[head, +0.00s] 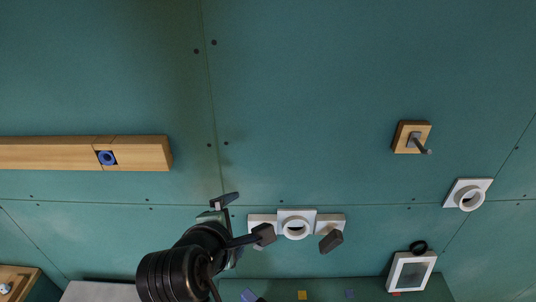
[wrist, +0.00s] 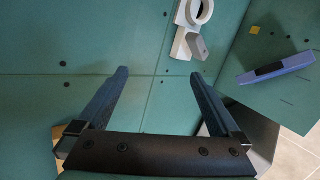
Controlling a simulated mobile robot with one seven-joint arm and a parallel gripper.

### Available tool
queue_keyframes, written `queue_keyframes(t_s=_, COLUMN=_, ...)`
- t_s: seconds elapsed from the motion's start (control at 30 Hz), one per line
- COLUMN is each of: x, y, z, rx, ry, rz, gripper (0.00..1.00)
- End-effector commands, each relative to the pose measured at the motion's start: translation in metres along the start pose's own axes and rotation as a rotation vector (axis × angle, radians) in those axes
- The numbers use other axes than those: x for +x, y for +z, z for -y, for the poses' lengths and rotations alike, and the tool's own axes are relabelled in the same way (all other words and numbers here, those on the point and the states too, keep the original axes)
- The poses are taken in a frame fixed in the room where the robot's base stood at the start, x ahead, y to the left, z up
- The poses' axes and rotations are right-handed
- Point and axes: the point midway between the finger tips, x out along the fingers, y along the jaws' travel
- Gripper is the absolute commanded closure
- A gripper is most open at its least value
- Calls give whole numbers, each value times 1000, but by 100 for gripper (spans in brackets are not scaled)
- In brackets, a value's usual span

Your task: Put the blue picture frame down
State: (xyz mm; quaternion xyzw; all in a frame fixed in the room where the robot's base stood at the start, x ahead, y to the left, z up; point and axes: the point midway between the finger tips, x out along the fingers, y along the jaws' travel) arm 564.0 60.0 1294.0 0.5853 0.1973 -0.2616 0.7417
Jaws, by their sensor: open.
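The blue picture frame (wrist: 295,62) shows at the right of the wrist view as a tilted blue-violet shape with a black strip on it. A small part of what looks like the same blue thing (head: 249,296) shows at the bottom edge of the head view, the rest cut off. My gripper (head: 247,218) is open in front of the green wall, left of a white socket row. In the wrist view the gap between its fingers (wrist: 160,76) is empty, with bare wall behind. The frame is apart from the fingers, to their right.
The white socket row (head: 296,213) and a grey lever (head: 331,241) stick out close to my gripper. A wooden rail (head: 60,153), a wooden block with a peg (head: 408,136), a white ring fixture (head: 457,194) and a white frame (head: 392,281) are on the wall. The upper middle is clear.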

Motion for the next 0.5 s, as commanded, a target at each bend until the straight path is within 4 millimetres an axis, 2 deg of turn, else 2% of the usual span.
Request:
queue_keyframes(t_s=0.03, x=-16, y=14, z=-41, rx=169, ry=129, rz=-20, gripper=0)
queue_keyframes(t_s=0.1, x=-43, y=32, z=-93, rx=411, ry=303, rz=-78, gripper=0)
queue_keyframes(t_s=0.17, x=-73, y=50, z=-134, rx=609, ry=452, rz=-151, gripper=0)
queue_keyframes(t_s=0.23, x=-115, y=74, z=-175, rx=828, ry=620, rz=-263, gripper=0)
queue_keyframes(t_s=0.27, x=-135, y=83, z=-191, rx=915, ry=688, rz=-321, gripper=0)
queue_keyframes(t_s=0.3, x=-164, y=97, z=-209, rx=1025, ry=777, rz=-405, gripper=0)
queue_keyframes(t_s=0.4, x=-234, y=127, z=-240, rx=1245, ry=964, rz=-639, gripper=0)
queue_keyframes(t_s=0.5, x=-293, y=149, z=-254, rx=1386, ry=1092, rz=-866, gripper=0)
